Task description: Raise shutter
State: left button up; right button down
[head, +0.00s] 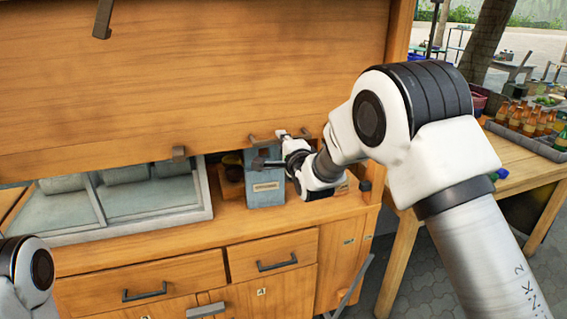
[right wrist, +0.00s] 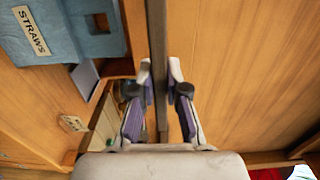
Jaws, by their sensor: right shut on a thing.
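The wooden shutter (head: 230,75) is a broad panel across the upper cabinet in the head view. Its lower edge hangs above the counter, leaving an open gap beneath.
Drawers (head: 145,295) are below. A side table (head: 515,165) with bottles is at the right.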

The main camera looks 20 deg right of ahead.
notch_tip(320, 180, up, 31)
jog(key=p, duration=1.1)
jog(key=shift+p, duration=0.3)
jog(key=shift+r, duration=0.55)
jog(key=c, duration=1.3)
grip_release()
jog(key=shift+o, duration=0.7)
jog(key=shift+f, duration=0.2)
jog(key=s, duration=1.1)
jog(key=shift+s+d, duration=0.2)
jog(key=shift+s, duration=0.2)
